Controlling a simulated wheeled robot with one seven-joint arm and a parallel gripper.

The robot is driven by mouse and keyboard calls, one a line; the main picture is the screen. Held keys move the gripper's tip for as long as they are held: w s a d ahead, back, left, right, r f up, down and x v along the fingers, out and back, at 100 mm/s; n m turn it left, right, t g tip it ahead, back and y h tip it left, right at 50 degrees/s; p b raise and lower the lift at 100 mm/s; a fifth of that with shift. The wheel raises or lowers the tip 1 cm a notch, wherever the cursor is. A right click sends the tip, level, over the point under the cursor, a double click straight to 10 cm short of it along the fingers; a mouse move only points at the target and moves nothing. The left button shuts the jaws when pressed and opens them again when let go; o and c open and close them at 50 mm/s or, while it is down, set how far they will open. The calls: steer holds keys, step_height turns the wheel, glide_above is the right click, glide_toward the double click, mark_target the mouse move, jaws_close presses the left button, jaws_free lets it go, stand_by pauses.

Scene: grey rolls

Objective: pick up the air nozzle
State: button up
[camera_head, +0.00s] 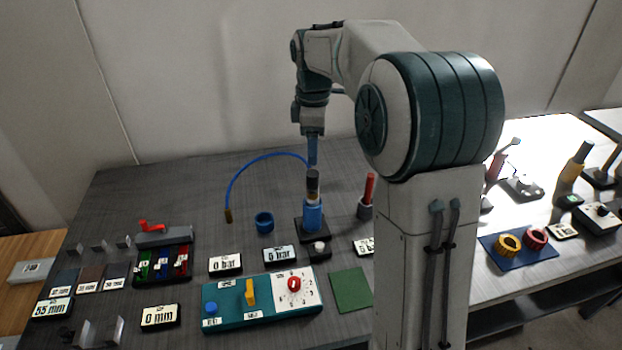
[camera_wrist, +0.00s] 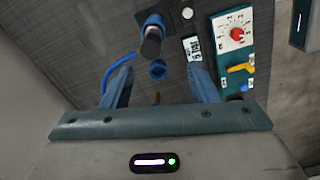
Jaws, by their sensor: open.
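The air nozzle seems to be the brass tip (camera_head: 228,215) on the end of a blue hose (camera_head: 238,177) that arcs over the grey table. In the wrist view a small brownish-yellow piece, likely that tip (camera_wrist: 157,97), shows between the fingers, partly cut off by my gripper's body. My gripper (camera_head: 312,150) points down, open and empty, in the air to the right of the tip. In the wrist view its two blue fingers (camera_wrist: 160,72) stand apart, with the left one partly covering the hose (camera_wrist: 122,68).
A blue bottle with a dark top (camera_head: 313,213) stands below my gripper in the head view. A blue ring (camera_head: 264,221) lies between it and the tip. A teal panel with knobs (camera_head: 262,301) and several labelled displays are in front. The table behind the hose is clear.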

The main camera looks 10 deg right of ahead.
mark_target(313, 174)
steer(key=shift+w+f+n, duration=0.1)
steer(key=shift+w+n, duration=0.2)
steer(key=shift+w, duration=0.15)
steer(key=shift+w+f, duration=0.15)
steer(key=shift+f, duration=0.1)
step_height(313, 174, down, 8)
steer(key=shift+f, duration=0.1)
step_height(313, 174, down, 5)
steer(key=shift+w+d+p, duration=0.1)
steer(key=shift+w+p, duration=0.05)
steer(key=shift+p, duration=0.25)
steer(key=shift+c, duration=0.3)
jaws_close()
